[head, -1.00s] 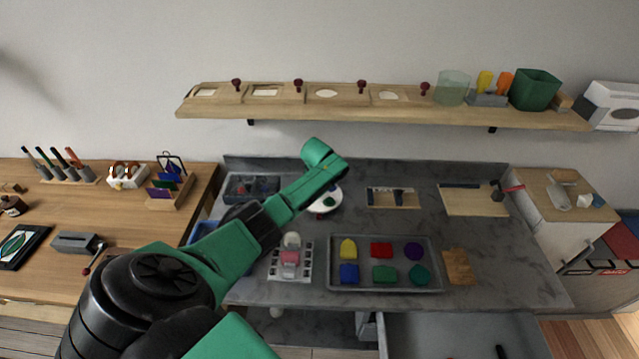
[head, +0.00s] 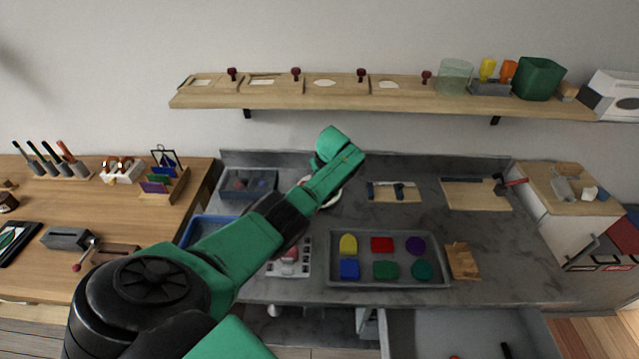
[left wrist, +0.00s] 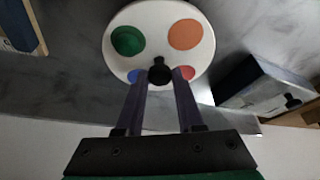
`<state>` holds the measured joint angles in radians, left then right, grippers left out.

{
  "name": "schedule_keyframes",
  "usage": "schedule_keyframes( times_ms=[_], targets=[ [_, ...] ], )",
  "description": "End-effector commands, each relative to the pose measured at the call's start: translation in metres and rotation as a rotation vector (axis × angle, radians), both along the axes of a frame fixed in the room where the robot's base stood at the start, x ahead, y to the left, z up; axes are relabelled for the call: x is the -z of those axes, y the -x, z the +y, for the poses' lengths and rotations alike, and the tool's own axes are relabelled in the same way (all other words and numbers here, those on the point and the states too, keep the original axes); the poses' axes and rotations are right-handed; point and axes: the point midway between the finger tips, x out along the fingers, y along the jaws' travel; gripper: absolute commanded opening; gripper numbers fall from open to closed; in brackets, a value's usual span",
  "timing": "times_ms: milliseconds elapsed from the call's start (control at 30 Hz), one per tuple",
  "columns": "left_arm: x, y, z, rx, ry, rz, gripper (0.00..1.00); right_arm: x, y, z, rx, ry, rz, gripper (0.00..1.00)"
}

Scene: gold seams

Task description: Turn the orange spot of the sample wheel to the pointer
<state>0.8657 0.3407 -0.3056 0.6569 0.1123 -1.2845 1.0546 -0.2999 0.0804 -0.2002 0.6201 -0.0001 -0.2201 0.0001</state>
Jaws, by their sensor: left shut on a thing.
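The sample wheel (left wrist: 155,25) is a white disc. In the left wrist view its green spot (left wrist: 128,41) is upper left of the dark knob (left wrist: 160,72) and its orange spot (left wrist: 185,34) upper right. A blue spot (left wrist: 136,75) and a red spot (left wrist: 185,73) are partly hidden by my fingers. My left gripper (left wrist: 160,84) is shut on the knob near the wheel's middle. In the head view my left arm covers most of the wheel (head: 336,197), and the gripper is hidden. I cannot make out the pointer. My right gripper is not in view.
A grey tray (head: 388,284) with several coloured blocks lies on the counter, right of my arm. A blue tray (head: 205,230) is partly behind my arm. A wooden shelf (head: 380,103) runs along the wall above.

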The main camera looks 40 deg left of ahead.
Motion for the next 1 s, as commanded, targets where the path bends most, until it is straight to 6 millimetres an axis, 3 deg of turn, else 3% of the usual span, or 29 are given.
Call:
schedule_keyframes(
  times_ms=[500, 1000],
  targets=[
    [0.004, -0.002, -0.001, -0.24, -0.001, -0.003, 0.0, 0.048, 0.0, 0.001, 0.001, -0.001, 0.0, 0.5],
    [0.0, -0.002, -0.001, -0.347, -0.002, -0.002, 0.0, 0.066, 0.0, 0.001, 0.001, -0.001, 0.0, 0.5]
  ],
)
